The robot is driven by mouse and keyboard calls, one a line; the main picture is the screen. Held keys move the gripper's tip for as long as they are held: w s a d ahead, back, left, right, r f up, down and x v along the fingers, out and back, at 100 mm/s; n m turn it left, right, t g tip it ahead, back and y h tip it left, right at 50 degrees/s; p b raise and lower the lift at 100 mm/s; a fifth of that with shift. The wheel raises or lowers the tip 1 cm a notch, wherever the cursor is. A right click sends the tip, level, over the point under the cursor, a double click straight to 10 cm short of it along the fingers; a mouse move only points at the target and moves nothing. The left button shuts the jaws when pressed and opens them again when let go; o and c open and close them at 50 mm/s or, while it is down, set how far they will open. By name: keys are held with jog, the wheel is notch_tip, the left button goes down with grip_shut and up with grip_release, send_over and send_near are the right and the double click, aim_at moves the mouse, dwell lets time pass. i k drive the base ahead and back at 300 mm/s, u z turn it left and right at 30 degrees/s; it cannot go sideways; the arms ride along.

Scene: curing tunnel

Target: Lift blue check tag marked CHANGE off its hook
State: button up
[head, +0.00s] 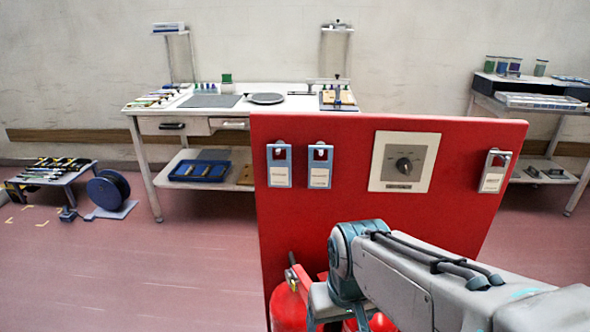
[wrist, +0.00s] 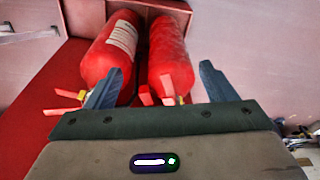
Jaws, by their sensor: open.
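Two blue tags hang side by side on hooks at the upper left of the red panel (head: 440,215) in the head view: a left one (head: 279,176) and a right one (head: 320,178). Each has a pale label, too small to read, so I cannot tell which says CHANGE. A grey tag (head: 492,181) hangs on a hook at the panel's right. My gripper (wrist: 159,84) is open and empty in the wrist view, its fingers spread before two red fire extinguishers. In the head view my arm is low in front of the panel, below the tags. No tag shows in the wrist view.
A dial plate (head: 405,162) sits between the blue tags and the grey tag. The red extinguishers (head: 287,307) stand low by the panel, close to my arm. A white workbench (head: 147,120) is behind. Open floor lies at left.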

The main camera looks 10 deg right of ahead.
aim_at(319, 172)
jog(key=z, duration=2.3)
jog(key=k, duration=1.1)
jog(key=u, duration=1.45)
jog(key=i, duration=1)
jog(key=z, duration=0.05)
